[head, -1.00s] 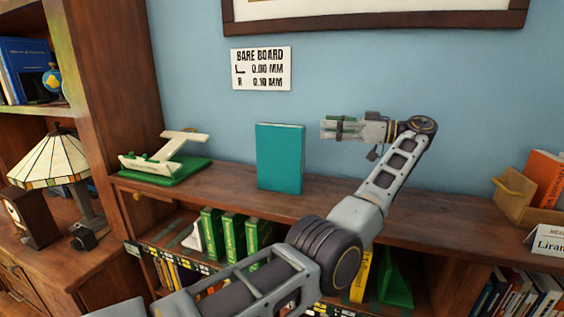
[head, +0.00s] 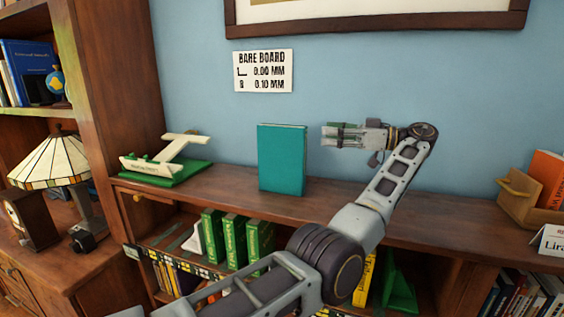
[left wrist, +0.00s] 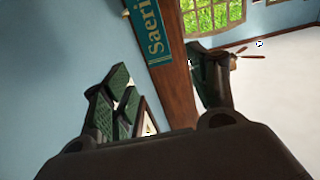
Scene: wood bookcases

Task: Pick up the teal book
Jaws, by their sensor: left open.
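The teal book (head: 282,160) stands upright on top of the low wooden bookcase, near the blue wall. My left gripper (head: 328,136) is to the right of the book in the head view, about level with its upper part, pointing left at it. There is a gap between fingertips and book. In the left wrist view the book's teal spine (left wrist: 153,32), with part of a title, shows beyond the open, empty fingers (left wrist: 160,92), towards the top. The book's lower part is out of that view. My right gripper is not in view.
A white and green model (head: 168,160) sits left of the book. A wooden box (head: 520,202) with an orange book stands at far right. The bookcase top is clear around the teal book.

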